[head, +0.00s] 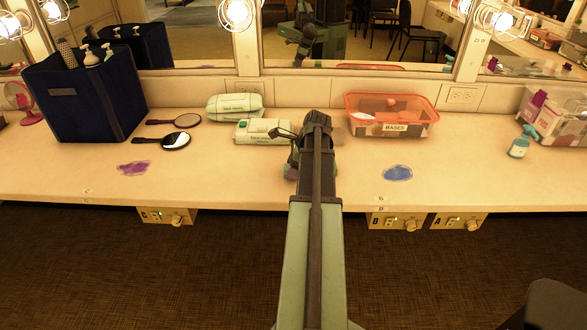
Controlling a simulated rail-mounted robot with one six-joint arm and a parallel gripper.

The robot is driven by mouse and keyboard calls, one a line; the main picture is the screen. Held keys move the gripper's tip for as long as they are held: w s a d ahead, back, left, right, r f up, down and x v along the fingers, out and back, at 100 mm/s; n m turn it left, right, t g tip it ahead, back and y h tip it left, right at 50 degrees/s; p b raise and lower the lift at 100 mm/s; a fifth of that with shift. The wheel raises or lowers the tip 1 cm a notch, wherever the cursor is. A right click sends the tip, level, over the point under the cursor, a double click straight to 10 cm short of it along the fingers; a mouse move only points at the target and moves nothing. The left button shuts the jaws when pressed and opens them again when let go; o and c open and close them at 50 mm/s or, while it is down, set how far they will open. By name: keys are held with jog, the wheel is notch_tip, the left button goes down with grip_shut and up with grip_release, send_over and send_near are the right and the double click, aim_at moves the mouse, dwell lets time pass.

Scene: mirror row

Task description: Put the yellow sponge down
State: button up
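I see no yellow sponge in the head view; my arm hides part of the counter. My arm reaches forward over the counter (230,185). My gripper (293,168) is at the arm's far end, low over the counter and mostly hidden behind my own wrist. I cannot tell whether its fingers are open or shut, or whether it holds anything. A purple smear (134,168) lies on the counter at left and a blue smear (398,173) at right of my arm.
White-green wipes packs (235,107) lie behind my gripper. An orange bin (391,115) labelled BASES stands right of it. Two hand mirrors (175,141) and a dark blue caddy (85,92) are at left. A spray bottle (520,142) stands at right. Mirrors line the back.

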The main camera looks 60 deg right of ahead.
jog(key=shift+o, duration=0.3)
jog(key=p+v, duration=1.1)
jog(key=v, duration=0.1)
jog(key=shift+r, duration=0.15)
jog(key=shift+s, duration=0.1)
jog(key=w+a+n+g, duration=0.1)
jog(key=w+a+n, duration=0.45)
jog(key=a, duration=0.45)
jog(key=w+a+n+g, duration=0.1)
jog(key=w+a+n, duration=0.45)
jog(key=a, duration=0.55)
jog(key=s+a+f+n+g+h, duration=0.1)
jog(key=s+a+n+h, duration=0.1)
jog(key=a+n, duration=1.6)
jog(key=a, duration=1)
jog(key=shift+f+g, duration=0.2)
jog(key=shift+g, duration=0.1)
